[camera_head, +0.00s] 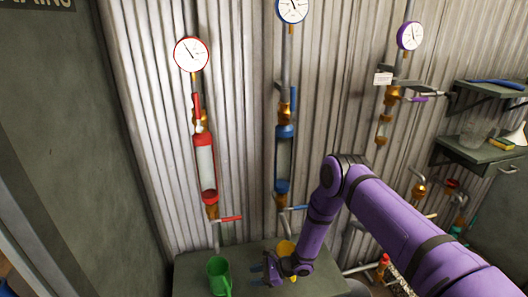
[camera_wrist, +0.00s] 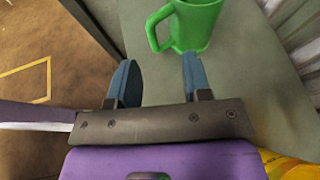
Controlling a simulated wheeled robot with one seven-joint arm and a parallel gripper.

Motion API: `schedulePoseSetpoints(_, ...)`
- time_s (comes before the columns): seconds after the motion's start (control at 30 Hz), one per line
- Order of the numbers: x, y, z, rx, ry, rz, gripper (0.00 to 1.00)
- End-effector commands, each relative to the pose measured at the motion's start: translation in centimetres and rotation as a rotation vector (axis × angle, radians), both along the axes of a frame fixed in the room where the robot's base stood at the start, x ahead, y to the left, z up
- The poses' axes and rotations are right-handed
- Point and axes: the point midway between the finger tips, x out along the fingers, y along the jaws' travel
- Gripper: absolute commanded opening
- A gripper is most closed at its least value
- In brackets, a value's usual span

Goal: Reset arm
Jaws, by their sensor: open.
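My gripper (camera_head: 262,272) is at the end of my purple arm, low over the grey-green table, between a green mug and a yellow object. In the wrist view my gripper (camera_wrist: 158,75) shows two blue fingers spread apart with nothing between them. The green mug (camera_head: 218,276) stands on the table to the left of my gripper, apart from it. The mug also shows beyond the fingers in the wrist view (camera_wrist: 197,25). The yellow object (camera_head: 286,248) is partly hidden behind my arm.
The table (camera_head: 318,283) stands against a corrugated wall. A red-trimmed pipe (camera_head: 206,168) and a blue-trimmed pipe (camera_head: 284,165) with gauges rise behind it, with a red lever (camera_head: 231,219) low on the left. Shelves (camera_head: 480,153) with small items are at right.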

Motion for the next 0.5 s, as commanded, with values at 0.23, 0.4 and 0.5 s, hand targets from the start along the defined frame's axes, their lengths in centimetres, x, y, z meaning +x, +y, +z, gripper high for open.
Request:
schedulePoseSetpoints(0.23,3.5,-1.0,11.2,-0.012,-0.154,0.148,0.45)
schedulePoseSetpoints(0.4,4.5,-2.3,18.4,-0.037,-0.258,0.247,0.45)
schedulePoseSetpoints(0.5,4.8,-3.3,22.5,-0.058,-0.319,0.304,0.45)
